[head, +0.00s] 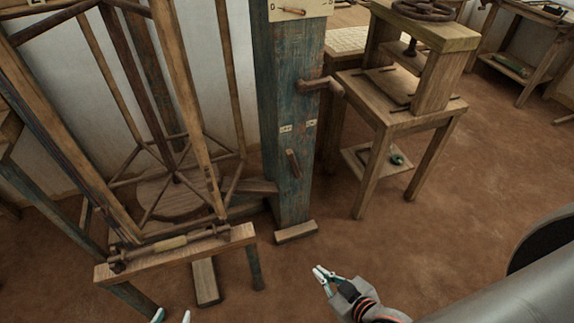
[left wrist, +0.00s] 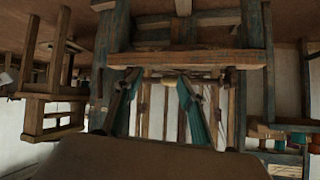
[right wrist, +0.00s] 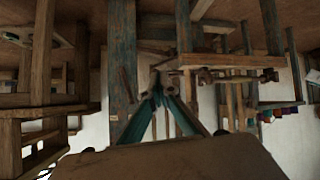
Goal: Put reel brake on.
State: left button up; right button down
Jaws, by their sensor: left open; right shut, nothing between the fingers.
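The tall wooden reel (head: 180,180) stands at the left in the head view. Beside it is a worn blue post (head: 285,70) with a short wooden lever (head: 293,163) on its face, hanging slightly tilted below two small pale labels (head: 285,128). I cannot tell for sure that this lever is the reel brake, and the labels are unreadable. My left gripper (head: 172,317) is open and empty at the bottom edge, in front of the reel's bench. My right gripper (head: 320,273) is shut and empty, in front of and below the post, apart from the lever.
A wooden bench rail (head: 175,254) with a roller (head: 166,243) on it crosses in front of the reel. A crank handle (head: 321,86) sticks out from the post toward the right. A press table (head: 385,108) stands to the right. The brown floor at centre right is clear.

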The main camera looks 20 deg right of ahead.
aim_at(294, 165)
pick_arm(q)
notch_tip(294, 165, down, 8)
jog(key=w+d+b, duration=0.1)
jog(key=b, duration=1.5)
jog(key=shift+m, duration=0.3)
pick_arm(e)
jog(key=w+n+t+h, duration=0.2)
jog(key=w+n+t, duration=0.5)
jog(key=w+n, duration=1)
jog(key=w, duration=1.3)
jog(key=shift+w+a+f, duration=0.2)
jog(key=shift+w+a, duration=0.05)
jog(key=shift+w, duration=0.05)
pick_arm(q)
jog(key=shift+d+f, duration=0.1)
jog(key=shift+s+a+f+p, duration=0.2)
jog(key=shift+a+f+p, duration=0.05)
jog(key=shift+a+p, duration=0.05)
pick_arm(e)
jog(key=w+d+r, duration=0.1)
jog(key=w+d, duration=0.2)
jog(key=w, duration=0.8)
jog(key=shift+d+h, duration=0.3)
jog(key=shift+h, duration=0.1)
